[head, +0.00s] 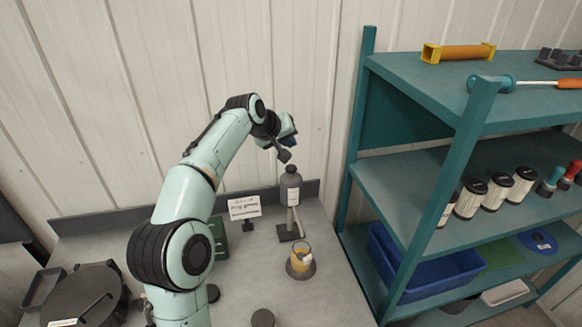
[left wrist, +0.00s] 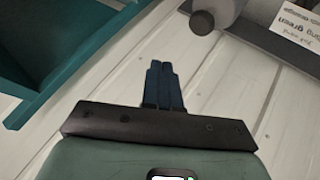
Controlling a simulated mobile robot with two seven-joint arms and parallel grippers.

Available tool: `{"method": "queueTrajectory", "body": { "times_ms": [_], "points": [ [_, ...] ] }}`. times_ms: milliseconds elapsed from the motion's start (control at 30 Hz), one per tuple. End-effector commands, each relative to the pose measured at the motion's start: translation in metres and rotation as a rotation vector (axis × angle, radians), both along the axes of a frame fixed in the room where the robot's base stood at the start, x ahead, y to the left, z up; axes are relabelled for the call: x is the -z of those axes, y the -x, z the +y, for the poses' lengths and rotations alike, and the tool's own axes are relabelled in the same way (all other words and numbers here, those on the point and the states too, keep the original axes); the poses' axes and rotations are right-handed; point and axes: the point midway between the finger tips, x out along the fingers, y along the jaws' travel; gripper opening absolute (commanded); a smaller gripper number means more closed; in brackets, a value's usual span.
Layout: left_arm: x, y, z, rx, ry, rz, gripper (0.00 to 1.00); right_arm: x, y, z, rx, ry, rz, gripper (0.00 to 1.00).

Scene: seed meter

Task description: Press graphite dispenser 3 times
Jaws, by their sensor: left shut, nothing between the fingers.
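The graphite dispenser is most likely the grey bottle (head: 290,190) with a dark round top, held on a stand against the back wall. In the left wrist view the bottle (left wrist: 222,8) shows at the top edge, its dark round top (left wrist: 202,22) pointing toward the fingers. My left gripper (head: 289,141) is above the bottle in the head view, apart from its top. Its blue fingers (left wrist: 162,66) are together and empty. My right gripper is not in view.
A small sign (head: 244,207) stands left of the dispenser. A teal shelf (head: 398,180) with canisters, a blue bin (head: 420,268) and tools is close on the right. A dark round device (head: 88,295) sits at the bench's left. The bench (head: 335,295) is clear at front right.

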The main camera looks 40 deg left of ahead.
Motion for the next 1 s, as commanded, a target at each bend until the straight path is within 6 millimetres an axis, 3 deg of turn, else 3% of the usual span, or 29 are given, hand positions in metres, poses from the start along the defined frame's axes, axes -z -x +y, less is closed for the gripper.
{"method": "queueTrajectory", "body": {
  "times_ms": [200,533,1000],
  "points": [
    [-0.003,0.000,0.000,0.001,-0.001,-0.001,0.00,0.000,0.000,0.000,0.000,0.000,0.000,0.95],
    [-0.038,0.000,0.000,0.001,-0.001,-0.001,0.00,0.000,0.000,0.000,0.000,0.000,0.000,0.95],
    [-0.033,0.000,0.000,0.000,0.000,0.001,0.00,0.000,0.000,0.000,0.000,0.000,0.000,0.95]
  ]
}}
